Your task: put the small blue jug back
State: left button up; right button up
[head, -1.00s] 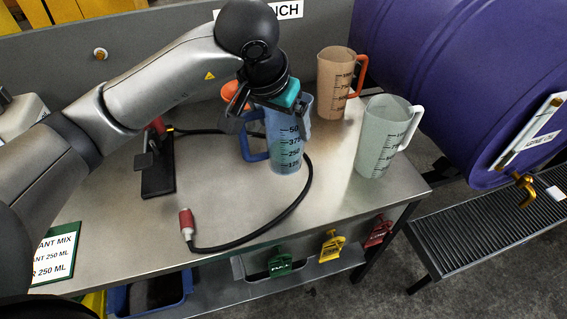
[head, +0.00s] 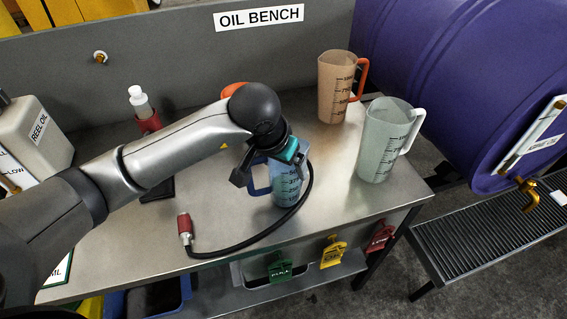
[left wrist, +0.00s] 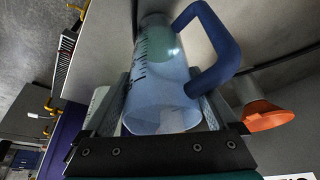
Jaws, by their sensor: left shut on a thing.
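The small blue jug (head: 288,188) is a translucent blue measuring jug with a darker blue handle and black scale marks. It is over the middle of the bench top, inside the curve of a black cable. My left gripper (head: 270,163) is shut on it near its rim, and the arm hides part of the jug. In the left wrist view the jug (left wrist: 160,95) sits between the two fingers, its handle (left wrist: 212,45) to the right. I cannot tell whether its base touches the bench. My right gripper is not in view.
A tan jug (head: 338,90) with an orange handle and a pale green jug (head: 383,145) stand at the bench's right. An orange funnel (left wrist: 266,115) is behind. The black cable (head: 250,246) ends in a red connector (head: 185,226).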

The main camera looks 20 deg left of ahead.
pick_arm(q)
jog(key=shift+f, duration=0.1)
jog(key=o, duration=1.4)
jog(key=p+v, duration=0.1)
jog(key=v, duration=1.1)
jog(key=shift+p, duration=0.35)
